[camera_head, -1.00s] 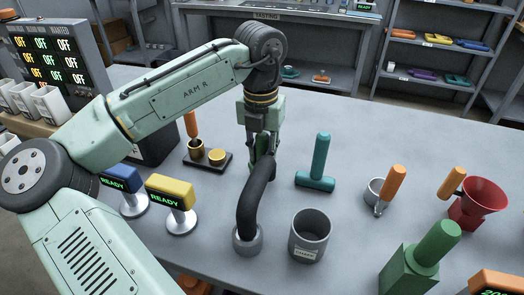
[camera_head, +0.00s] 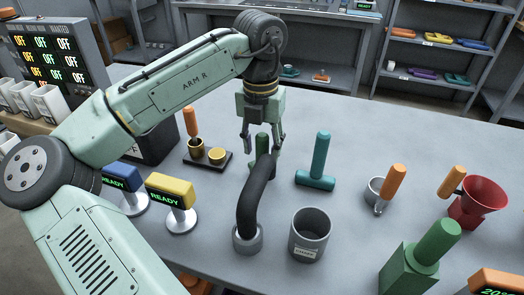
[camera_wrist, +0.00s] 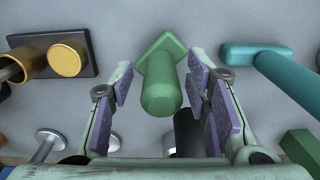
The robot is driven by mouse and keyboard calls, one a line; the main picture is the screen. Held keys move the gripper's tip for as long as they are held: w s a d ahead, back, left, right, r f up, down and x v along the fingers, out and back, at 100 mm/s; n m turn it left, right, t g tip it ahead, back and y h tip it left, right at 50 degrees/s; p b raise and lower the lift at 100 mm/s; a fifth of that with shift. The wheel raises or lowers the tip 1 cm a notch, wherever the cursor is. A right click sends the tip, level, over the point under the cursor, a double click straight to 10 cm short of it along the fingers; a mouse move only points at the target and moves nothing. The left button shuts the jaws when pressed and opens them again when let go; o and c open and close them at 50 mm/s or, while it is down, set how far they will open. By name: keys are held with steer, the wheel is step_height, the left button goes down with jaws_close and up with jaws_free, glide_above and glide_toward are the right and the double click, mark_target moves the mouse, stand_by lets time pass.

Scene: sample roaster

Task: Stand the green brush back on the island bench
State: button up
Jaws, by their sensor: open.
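The green brush (camera_head: 262,144) stands upright on the island bench (camera_head: 350,235), partly hidden behind a black curved pipe. In the wrist view the brush (camera_wrist: 161,88) shows its round handle end and square base, with the handle between the fingers. My gripper (camera_head: 263,137) points down over the brush, with its fingers apart on either side near the handle's top. In the wrist view there is a gap between each finger pad and the handle, so my gripper (camera_wrist: 160,80) holds nothing.
The black pipe (camera_head: 250,205) rises close in front of the brush. A grey canister (camera_head: 310,240) and a larger green handled block (camera_head: 408,272) stand nearer.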

step_height(320, 180, up, 10)
steer(key=shift+r, duration=0.25)
